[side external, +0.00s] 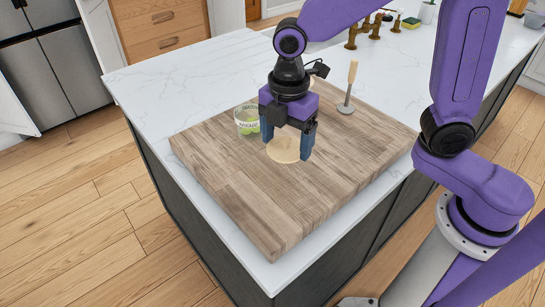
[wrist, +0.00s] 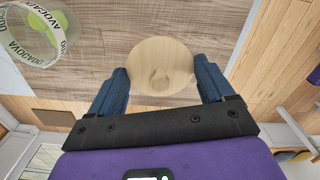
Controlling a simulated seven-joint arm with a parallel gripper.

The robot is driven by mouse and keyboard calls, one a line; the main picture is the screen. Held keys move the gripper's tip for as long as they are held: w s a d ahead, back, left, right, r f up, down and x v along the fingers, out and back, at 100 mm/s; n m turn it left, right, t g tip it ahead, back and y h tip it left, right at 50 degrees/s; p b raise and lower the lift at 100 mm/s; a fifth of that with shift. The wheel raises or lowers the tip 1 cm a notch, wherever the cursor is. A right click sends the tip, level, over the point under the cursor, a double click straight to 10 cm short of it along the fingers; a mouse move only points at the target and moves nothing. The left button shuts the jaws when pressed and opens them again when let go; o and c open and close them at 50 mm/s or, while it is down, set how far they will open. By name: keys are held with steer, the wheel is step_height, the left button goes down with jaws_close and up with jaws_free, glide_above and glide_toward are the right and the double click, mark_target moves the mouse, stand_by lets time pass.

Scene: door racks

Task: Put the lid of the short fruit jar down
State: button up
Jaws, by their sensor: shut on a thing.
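The lid (side external: 281,153) is a round, pale wooden disc, and it also shows in the wrist view (wrist: 160,52). My gripper (side external: 286,148) points down with its blue fingers on opposite sides of the lid, shut on it. The lid is low over the cutting board; I cannot tell whether it touches the wood. The short fruit jar (side external: 246,121) is clear, with green contents and lettering, and stands on the board left of my gripper. In the wrist view the jar (wrist: 36,34) is at the upper left, apart from the lid.
The wooden cutting board (side external: 235,180) lies on a white marble counter (side external: 165,85), with bare wood in front of my gripper. A wooden-handled tool with a flat metal base (side external: 347,104) stands at the back right. A tan thing behind my gripper is mostly hidden.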

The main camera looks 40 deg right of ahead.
mark_target(273, 144)
steer(key=w+f, duration=0.1)
steer(key=w+a+f, duration=0.1)
steer(key=f, duration=0.1)
steer(key=shift+w+a+f, duration=0.15)
steer(key=shift+w, duration=0.05)
steer(key=shift+f, duration=1.55)
steer(key=shift+f, duration=0.15)
steer(key=o, duration=0.9)
step_height(273, 144, up, 12)
steer(key=shift+r, duration=0.15)
steer(key=s+d+f+m, duration=0.2)
steer(key=s+d+m, duration=0.2)
steer(key=s+d, duration=0.3)
steer(key=s+d+f+m, duration=0.2)
steer(key=s+d+m, duration=0.2)
steer(key=s+d, duration=0.4)
steer(key=s, duration=0.5)
steer(key=shift+s+d+f, duration=0.25)
steer(key=shift+s+f, duration=0.05)
steer(key=shift+f, duration=0.05)
